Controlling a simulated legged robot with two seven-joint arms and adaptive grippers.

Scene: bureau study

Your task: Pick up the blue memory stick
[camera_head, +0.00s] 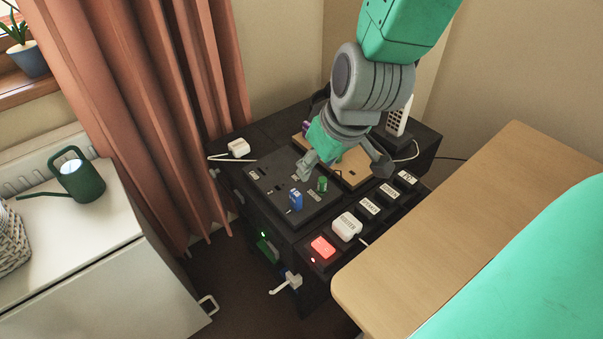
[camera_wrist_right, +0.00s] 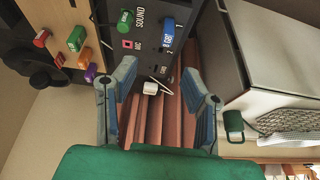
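The blue memory stick (camera_head: 296,200) stands upright in the black panel (camera_head: 265,184) on the dark desk unit. My right gripper (camera_head: 342,168) is open and empty, behind and to the right of the blue stick in the head view. Its two fingers also show wide apart in the right wrist view (camera_wrist_right: 158,88), with the blue stick beyond them and not touched. My left gripper is not in view.
A green stick (camera_head: 322,184) stands close to the blue one. A wooden tray (camera_head: 352,181) holds several coloured sticks, seen in the wrist view. A red-lit block (camera_head: 322,247) and white block (camera_head: 346,227) sit in front. A wooden table (camera_head: 480,210) is at right.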

